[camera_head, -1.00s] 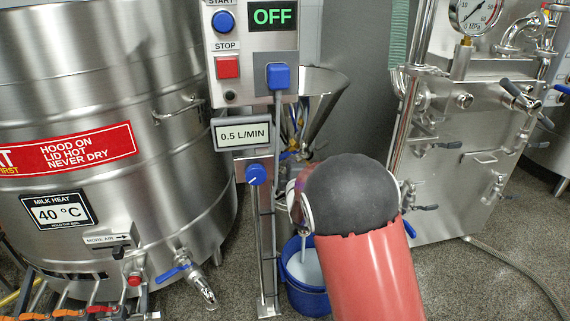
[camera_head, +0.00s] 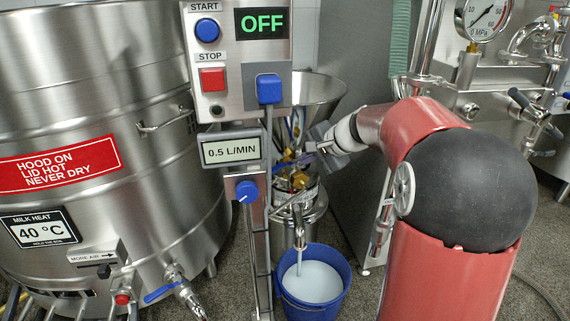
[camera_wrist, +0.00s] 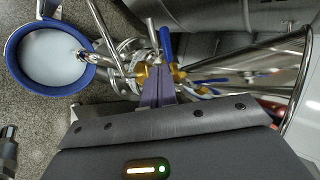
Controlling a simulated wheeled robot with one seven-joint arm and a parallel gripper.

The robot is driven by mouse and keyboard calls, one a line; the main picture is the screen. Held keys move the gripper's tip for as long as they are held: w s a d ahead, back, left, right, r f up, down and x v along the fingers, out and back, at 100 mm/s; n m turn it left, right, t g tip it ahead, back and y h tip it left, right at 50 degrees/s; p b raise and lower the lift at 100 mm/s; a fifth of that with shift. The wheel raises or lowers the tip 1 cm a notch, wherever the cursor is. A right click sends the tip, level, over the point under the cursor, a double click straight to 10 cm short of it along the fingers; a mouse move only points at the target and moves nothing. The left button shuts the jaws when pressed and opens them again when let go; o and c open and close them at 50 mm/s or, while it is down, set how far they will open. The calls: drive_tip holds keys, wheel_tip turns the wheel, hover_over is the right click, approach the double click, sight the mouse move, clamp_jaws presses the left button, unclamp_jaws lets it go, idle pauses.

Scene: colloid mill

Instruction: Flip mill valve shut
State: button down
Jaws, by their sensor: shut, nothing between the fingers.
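The mill (camera_head: 291,213) stands behind the control post, with a steel funnel (camera_head: 318,90) on top and brass fittings (camera_head: 299,179) in its middle. In the wrist view, a valve with a blue lever (camera_wrist: 166,45) and a brass body (camera_wrist: 177,72) lies just past my fingertips. My gripper (camera_head: 310,147) is at the mill's right side, below the funnel. In the wrist view its purple fingers (camera_wrist: 157,82) are together and empty, close beside the blue lever; I cannot tell whether they touch it. A white stream runs from the mill's spout (camera_head: 299,238) into a blue bucket (camera_head: 341,300).
The control panel (camera_head: 228,88) reads OFF, and a 0.5 L/MIN display (camera_head: 231,150) and blue knob (camera_head: 247,190) sit below it. A large steel vat (camera_head: 95,130) fills the left. A steel machine with a gauge (camera_head: 483,18) stands at the right.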

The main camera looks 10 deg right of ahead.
sight(273, 167)
drive_tip(key=x, duration=0.9)
drive_tip(key=shift+f+b, duration=0.2)
drive_tip(key=shift+b, duration=0.15)
drive_tip(key=shift+w, duration=0.1)
drive_tip(key=shift+w+a+r+m+t+h+p, duration=0.1)
drive_tip(key=shift+w+a+m+t+h+p, duration=0.1)
drive_tip(key=shift+a+m+h, duration=0.2)
drive_tip(key=shift+w+a+r+m+t+h+p, duration=0.1)
drive_tip(key=shift+a+m+t+h, duration=0.1)
drive_tip(key=shift+a+m+h, duration=0.25)
drive_tip(key=shift+w+a+m+h+p, duration=0.2)
drive_tip(key=shift+w+m+h+p, duration=0.15)
drive_tip(key=shift+m+p, duration=0.45)
drive_tip(key=shift+w+a+f+t, duration=0.2)
drive_tip(key=shift+w+a+t, duration=0.1)
drive_tip(key=shift+w, duration=0.15)
